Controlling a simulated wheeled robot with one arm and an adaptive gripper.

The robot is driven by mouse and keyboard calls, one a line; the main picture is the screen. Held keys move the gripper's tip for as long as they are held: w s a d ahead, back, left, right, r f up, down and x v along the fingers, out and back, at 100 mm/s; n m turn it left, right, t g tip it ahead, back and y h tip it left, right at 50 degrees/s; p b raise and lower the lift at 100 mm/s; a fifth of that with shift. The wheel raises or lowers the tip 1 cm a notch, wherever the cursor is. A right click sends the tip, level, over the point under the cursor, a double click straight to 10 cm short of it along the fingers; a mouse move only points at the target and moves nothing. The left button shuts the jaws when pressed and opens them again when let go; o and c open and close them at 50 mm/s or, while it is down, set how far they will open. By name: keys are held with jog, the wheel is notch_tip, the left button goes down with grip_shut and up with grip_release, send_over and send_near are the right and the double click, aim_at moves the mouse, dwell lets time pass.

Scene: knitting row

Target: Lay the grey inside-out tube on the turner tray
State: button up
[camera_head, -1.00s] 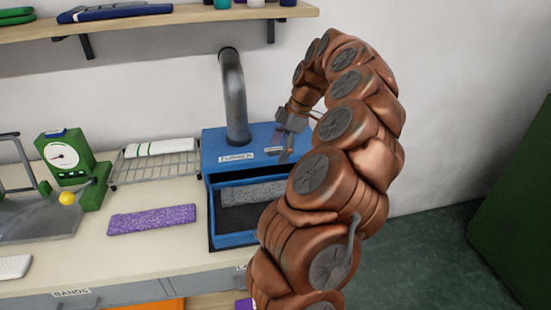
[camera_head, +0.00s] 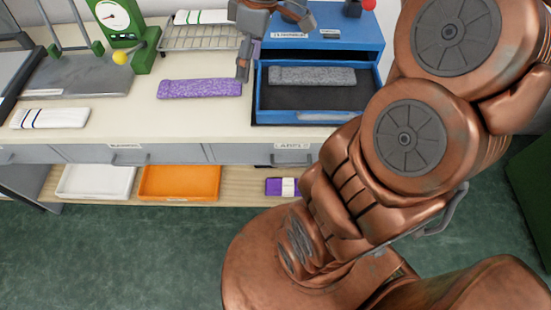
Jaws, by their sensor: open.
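The grey speckled tube (camera_head: 312,76) lies flat in the open blue turner tray (camera_head: 262,104), along its back part on the dark tray floor. Whether it is inside out cannot be told. My gripper (camera_head: 272,45) is at the top of the picture, above and left of the tray, partly cut off by the frame edge. It is open with nothing between its fingers. One finger points down near the tray's back left corner, apart from the tube.
A purple tube (camera_head: 200,88) lies on the bench left of the tray. A wire rack (camera_head: 200,40) holds a white striped tube, and another white tube (camera_head: 50,117) lies at left. A green dial scale (camera_head: 118,20) stands behind. White (camera_head: 97,182) and orange (camera_head: 180,183) bins sit below.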

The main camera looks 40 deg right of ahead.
jog(key=s+a+f+m+g+h, duration=0.1)
jog(key=s+a+f+m, duration=0.3)
jog(key=s, duration=0.5)
jog(key=s+a+f+m+g+h, duration=0.1)
jog(key=s+a+f+m, duration=0.2)
jog(key=s, duration=0.7)
jog(key=shift+a+f+m+h, duration=0.3)
jog(key=shift+a+f+m, duration=0.05)
jog(key=shift+f+m, duration=0.3)
